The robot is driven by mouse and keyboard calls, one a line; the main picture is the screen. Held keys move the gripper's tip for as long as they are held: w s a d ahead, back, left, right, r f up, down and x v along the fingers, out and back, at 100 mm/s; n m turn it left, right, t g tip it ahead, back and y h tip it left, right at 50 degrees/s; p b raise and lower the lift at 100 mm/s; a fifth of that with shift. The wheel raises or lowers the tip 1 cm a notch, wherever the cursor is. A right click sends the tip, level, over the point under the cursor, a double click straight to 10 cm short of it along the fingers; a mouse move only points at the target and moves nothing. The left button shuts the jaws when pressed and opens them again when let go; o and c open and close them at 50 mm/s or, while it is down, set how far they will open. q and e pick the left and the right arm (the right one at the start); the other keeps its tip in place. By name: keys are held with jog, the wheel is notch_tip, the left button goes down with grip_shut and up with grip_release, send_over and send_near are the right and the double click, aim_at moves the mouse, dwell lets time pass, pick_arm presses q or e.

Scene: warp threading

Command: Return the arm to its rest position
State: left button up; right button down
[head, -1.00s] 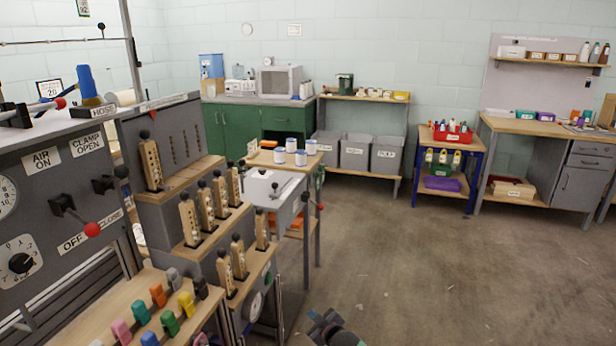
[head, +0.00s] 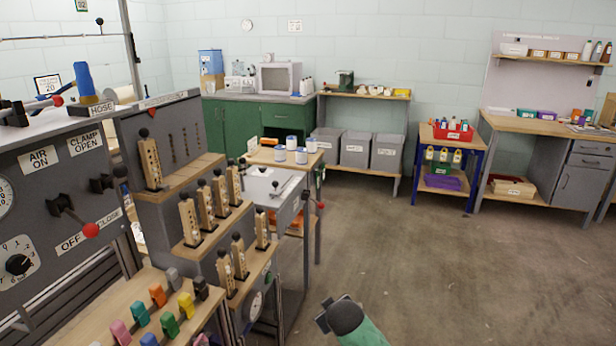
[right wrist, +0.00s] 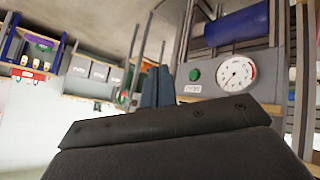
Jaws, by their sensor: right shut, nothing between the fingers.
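My right gripper (right wrist: 158,87) shows in the right wrist view as two dark fingers pressed together, shut and empty, with free air around them. Behind the fingers are a grey machine front with a green button (right wrist: 195,74) and a round white gauge (right wrist: 237,73). In the head view a dark and green part of my arm (head: 352,322) rises from the bottom edge, over bare floor and right of the machine. The right gripper's fingers cannot be made out there. My left gripper is in neither view.
On the left stand a grey control panel (head: 45,185) with a red-knobbed lever and a stepped rack with several wooden pegs (head: 190,220). A small wheeled-looking side stand with white cups (head: 285,158) is behind it. The concrete floor (head: 430,270) to the right is clear.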

jog(key=s+d+r+m+g+p, duration=0.2)
jog(key=s+d+r+p, duration=0.1)
jog(key=s, duration=1)
jog(key=s+d+r+m+g+p, duration=0.1)
jog(key=s+d+r+m+p, duration=0.2)
jog(key=s, duration=1.1)
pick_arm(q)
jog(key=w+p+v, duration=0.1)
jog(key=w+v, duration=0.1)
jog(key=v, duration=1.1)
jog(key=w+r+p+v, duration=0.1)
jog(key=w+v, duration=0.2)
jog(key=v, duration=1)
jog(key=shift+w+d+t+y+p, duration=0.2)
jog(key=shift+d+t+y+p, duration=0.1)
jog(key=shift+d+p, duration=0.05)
pick_arm(e)
jog(key=s+d+f+g, duration=0.1)
jog(key=s+f+g, duration=0.1)
jog(key=s, duration=0.7)
jog(key=s+f+g, duration=0.1)
jog(key=s+f, duration=0.2)
jog(key=s, duration=0.5)
jog(key=shift+s+d+g, duration=0.35)
jog(key=shift+d+g, duration=0.05)
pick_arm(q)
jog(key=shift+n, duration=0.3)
